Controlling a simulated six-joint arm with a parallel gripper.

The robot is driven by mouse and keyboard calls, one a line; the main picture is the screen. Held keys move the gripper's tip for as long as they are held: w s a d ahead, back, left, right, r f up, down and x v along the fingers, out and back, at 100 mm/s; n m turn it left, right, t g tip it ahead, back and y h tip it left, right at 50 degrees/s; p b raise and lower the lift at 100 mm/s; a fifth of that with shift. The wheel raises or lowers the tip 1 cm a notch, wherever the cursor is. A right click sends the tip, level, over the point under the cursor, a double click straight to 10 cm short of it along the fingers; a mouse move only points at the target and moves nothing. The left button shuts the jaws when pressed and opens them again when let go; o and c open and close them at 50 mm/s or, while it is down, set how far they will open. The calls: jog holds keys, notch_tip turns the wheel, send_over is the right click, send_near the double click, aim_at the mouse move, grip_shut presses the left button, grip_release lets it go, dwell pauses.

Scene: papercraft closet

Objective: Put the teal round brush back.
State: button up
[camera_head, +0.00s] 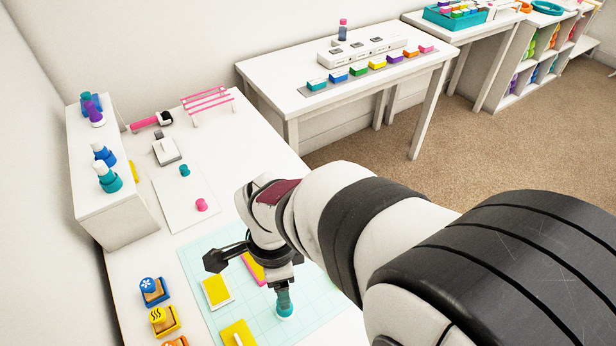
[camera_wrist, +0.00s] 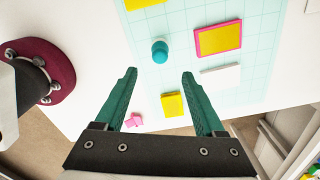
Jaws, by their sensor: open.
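A small teal round piece (camera_head: 285,310), which I take for the teal round brush, stands on the pale teal grid mat (camera_head: 313,283). In the wrist view the teal piece (camera_wrist: 160,51) stands upright, just beyond and between my fingertips, with a gap on both sides. My gripper (camera_head: 283,288) points down over it and is open and empty; its green fingers also show in the wrist view (camera_wrist: 160,74). Another small teal knob (camera_head: 185,170) and a pink knob (camera_head: 201,204) stand on a white sheet (camera_head: 172,198) farther back.
A pink rack (camera_head: 208,99) stands at the back of the table. A white shelf (camera_head: 112,210) with several bottles is at left. Yellow pads (camera_head: 216,291) and a pink-edged pad (camera_wrist: 218,40) lie on the mat. Stamps (camera_head: 154,291) line the left edge.

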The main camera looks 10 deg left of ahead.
jog(key=s+d+r+n+y, duration=0.1)
jog(key=s+d+r+n, duration=0.2)
jog(key=d, duration=0.5)
jog(key=s+d+r+n, duration=0.4)
jog(key=s+d, duration=0.3)
jog(key=d, duration=0.2)
jog(key=shift+r+y, duration=0.4)
jog(key=shift+r, duration=0.1)
jog(key=shift+o, duration=0.3)
